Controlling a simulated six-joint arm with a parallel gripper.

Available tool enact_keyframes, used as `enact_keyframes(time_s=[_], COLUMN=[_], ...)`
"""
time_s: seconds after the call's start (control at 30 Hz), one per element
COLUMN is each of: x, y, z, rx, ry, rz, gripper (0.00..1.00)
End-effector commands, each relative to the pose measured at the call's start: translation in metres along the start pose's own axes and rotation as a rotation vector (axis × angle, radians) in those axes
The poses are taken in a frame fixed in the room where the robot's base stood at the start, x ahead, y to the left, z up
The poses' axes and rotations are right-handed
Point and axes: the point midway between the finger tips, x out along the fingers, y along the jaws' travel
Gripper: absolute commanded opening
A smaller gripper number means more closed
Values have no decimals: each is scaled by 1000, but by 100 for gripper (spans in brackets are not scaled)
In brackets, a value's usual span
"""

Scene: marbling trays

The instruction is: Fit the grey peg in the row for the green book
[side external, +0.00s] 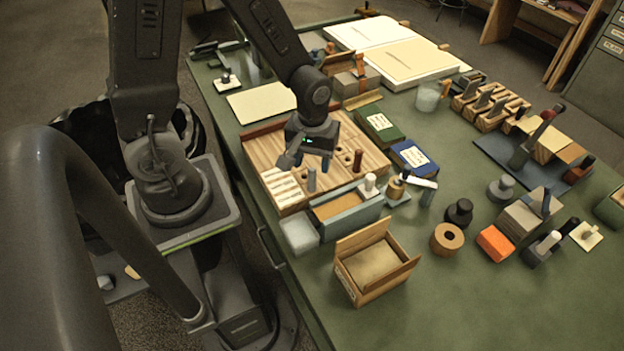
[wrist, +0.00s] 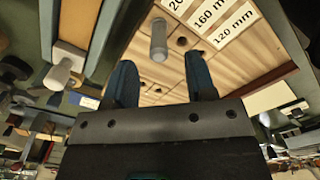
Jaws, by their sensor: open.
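A wooden board (side external: 262,150) with rows of holes lies on the green table. The grey peg (side external: 311,178) stands upright on the board near its labelled edge; it also shows in the wrist view (wrist: 158,42). Whether its foot is in a hole is unclear. White labels (wrist: 209,16) read 120 mm, 160 mm and a partly cut-off third. A brown peg (side external: 357,160) stands farther right on the board. The green book (side external: 379,123) lies beyond the board, beside a blue book (side external: 414,158). My gripper (side external: 307,161) is open and empty above the board; its fingers (wrist: 162,80) are apart from the grey peg.
A blue-grey tray (side external: 345,210) with a white-topped peg (side external: 370,183) stands close along the board's near side. An open wooden box (side external: 375,265) is in front. Blocks, an orange piece (side external: 495,243) and a roll (side external: 447,239) crowd the right. The near right table is bare.

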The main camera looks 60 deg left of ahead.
Motion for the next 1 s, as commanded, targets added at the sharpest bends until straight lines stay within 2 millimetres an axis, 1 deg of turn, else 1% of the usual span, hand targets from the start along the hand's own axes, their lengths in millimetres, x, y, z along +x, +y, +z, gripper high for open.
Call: enact_keyframes(time_s=[0.17,0.4,0.5,0.63,0.83,1.0], x=[10,42,51,56,56,56], y=[0,0,0,0,1,1], z=[1,5,4,4,4,4], rx=[1,1,1,1,1,1], ry=[-2,-3,-1,1,2,2], rz=[-2,-3,-2,0,1,1], gripper=[51,51,51,51,51,35])
